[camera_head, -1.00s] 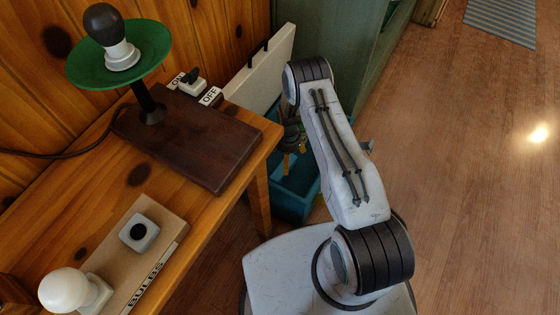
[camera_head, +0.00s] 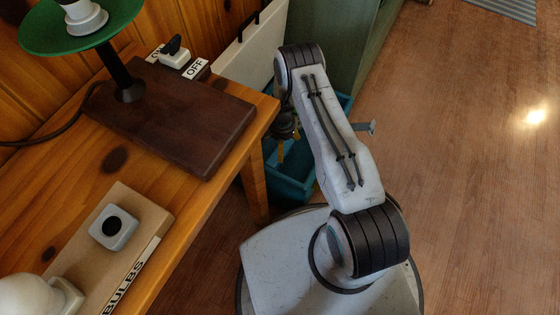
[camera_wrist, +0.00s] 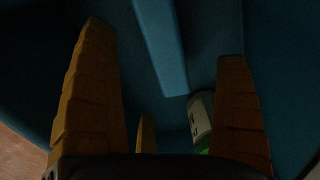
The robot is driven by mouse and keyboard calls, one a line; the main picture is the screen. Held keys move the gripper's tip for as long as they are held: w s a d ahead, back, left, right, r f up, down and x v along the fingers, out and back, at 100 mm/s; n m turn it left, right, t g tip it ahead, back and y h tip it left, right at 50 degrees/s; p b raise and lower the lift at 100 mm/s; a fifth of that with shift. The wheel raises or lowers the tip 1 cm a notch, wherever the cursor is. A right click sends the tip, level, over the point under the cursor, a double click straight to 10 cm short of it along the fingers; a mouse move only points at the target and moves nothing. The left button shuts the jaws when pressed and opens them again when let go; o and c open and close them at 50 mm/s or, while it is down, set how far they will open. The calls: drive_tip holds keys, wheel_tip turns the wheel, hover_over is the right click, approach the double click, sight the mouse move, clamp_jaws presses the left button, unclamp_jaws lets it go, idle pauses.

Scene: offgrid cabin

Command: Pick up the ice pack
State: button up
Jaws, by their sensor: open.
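My gripper (camera_wrist: 164,46) is open, its yellow fingers spread inside a dark teal bin. In the head view my gripper (camera_head: 281,150) hangs low into the teal bin (camera_head: 290,188), mostly hidden by my arm. In the wrist view a flat-sided lighter blue bar (camera_wrist: 162,40) lies between the fingers' lines of reach. It may be the ice pack, but the dim light leaves this unsure. A white and green cylinder (camera_wrist: 200,117) sits beside the right finger. Nothing is seen held. No ice pack can be made out in the head view.
The wooden table (camera_head: 215,192) stands left of the bin, with its leg close by. It holds a dark lamp base (camera_head: 190,125) and a bulb board (camera_head: 150,212). A white panel (camera_head: 250,50) and green cabinet (camera_head: 335,45) stand behind. The floor at right is clear.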

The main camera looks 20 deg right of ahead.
wheel_tip(320, 180, down, 4)
drive_tip(key=shift+r+b, duration=0.2)
drive_tip(key=shift+b, duration=0.95)
drive_tip(key=shift+d+f+b, duration=0.15)
drive_tip(key=shift+f+b, duration=1.65)
drive_tip(key=shift+f, duration=1.7)
drive_tip(key=shift+r, duration=0.1)
drive_tip(key=c, duration=1.4)
